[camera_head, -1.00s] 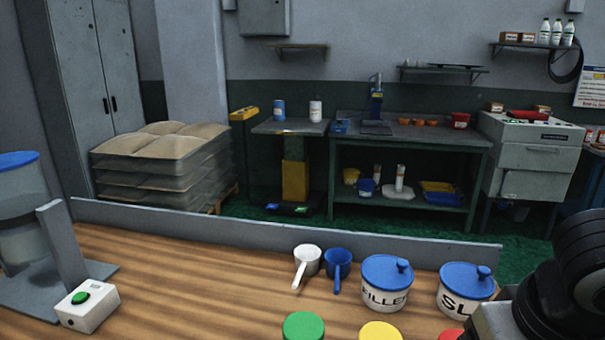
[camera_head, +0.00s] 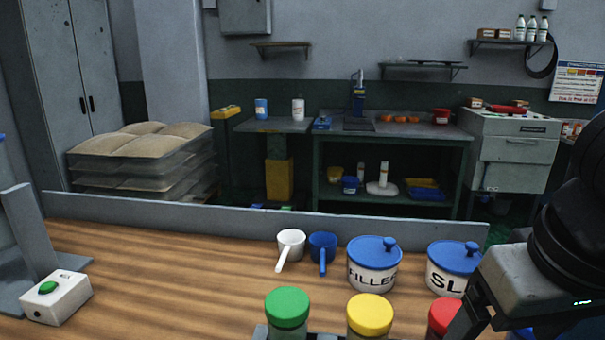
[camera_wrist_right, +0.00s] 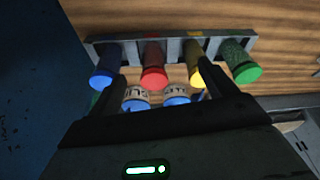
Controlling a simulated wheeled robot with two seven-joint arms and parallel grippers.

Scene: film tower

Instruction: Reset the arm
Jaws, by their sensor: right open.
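My right arm comes in at the right of the head view, and its gripper's fingertips are cut off or hidden there. In the right wrist view my right gripper (camera_wrist_right: 164,84) is open, its two dark fingers apart. Nothing is visibly held between them. Beyond them a grey rack (camera_wrist_right: 131,52) holds bottles with blue (camera_wrist_right: 102,78), red (camera_wrist_right: 153,78), yellow (camera_wrist_right: 200,74) and green (camera_wrist_right: 242,70) caps. In the head view the green (camera_head: 288,299), yellow (camera_head: 370,310) and red (camera_head: 445,316) caps show at the bottom edge. My left gripper is not in view.
On the wooden table (camera_head: 180,270) stand a FILLER jar (camera_head: 372,268), an SL-marked jar (camera_head: 452,270), a white scoop (camera_head: 291,243) and a blue scoop (camera_head: 323,247). A green-button box (camera_head: 55,298) is at left. A grey ledge (camera_head: 200,216) runs along the back. The table's left middle is clear.

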